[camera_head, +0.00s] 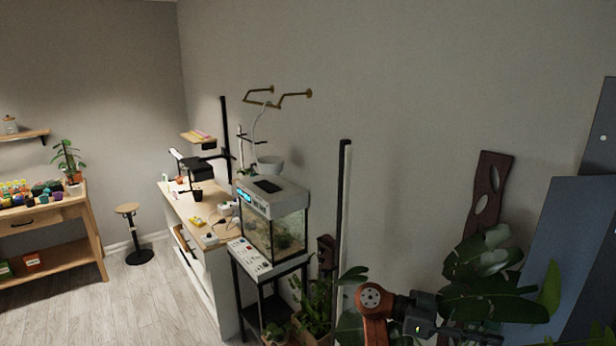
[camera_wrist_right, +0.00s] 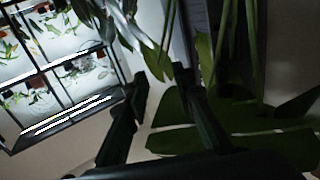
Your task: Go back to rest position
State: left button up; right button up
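My right gripper (camera_head: 478,338) is at the bottom of the head view, in front of broad green leaves (camera_head: 490,285). In the right wrist view the two dark fingers of my right gripper (camera_wrist_right: 160,75) stand apart, with nothing held between them. Large leaves (camera_wrist_right: 225,110) hang close behind and beside the fingers there; I cannot tell whether they touch. My left gripper is not in view.
A glass tank (camera_head: 275,236) on a black stand is left of the arm, with potted plants (camera_head: 315,300) below. A blue-grey panel (camera_head: 570,260) stands at right. Floor (camera_head: 130,300) there is clear.

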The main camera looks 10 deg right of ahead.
jog(key=s+d+f+n+t+y, duration=0.1)
jog(key=s+d+f+n+t, duration=0.3)
jog(key=f, duration=0.7)
jog(key=s+d+f+n+t+y, duration=0.1)
jog(key=d+f+n+t, duration=0.15)
jog(key=f+n, duration=0.6)
jog(key=s+d+f+n+t+y, duration=0.1)
jog(key=s+d+f+n+t, duration=0.2)
jog(key=f, duration=1)
jog(key=s+a+f+n+t+y, duration=0.3)
jog(key=s+a+f+n+y, duration=0.3)
jog(key=f, duration=0.4)
jog(key=s+a+f+n+y, duration=0.2)
jog(key=s+a+f+y, duration=0.1)
jog(key=s+a, duration=0.3)
jog(key=s+a+f+n+y, duration=0.1)
jog(key=s+a+f+y, duration=0.15)
jog(key=a, duration=0.65)
notch_tip(320, 180, down, 29)
jog(key=s, duration=0.2)
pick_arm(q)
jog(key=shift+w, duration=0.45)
pick_arm(e)
jog(key=s+f+n+g, duration=0.1)
jog(key=s+f+g, duration=0.1)
jog(key=s+f, duration=1.6)
jog(key=shift+s+a+f, duration=0.2)
jog(key=shift+s+a, duration=0.05)
jog(key=shift+s, duration=1)
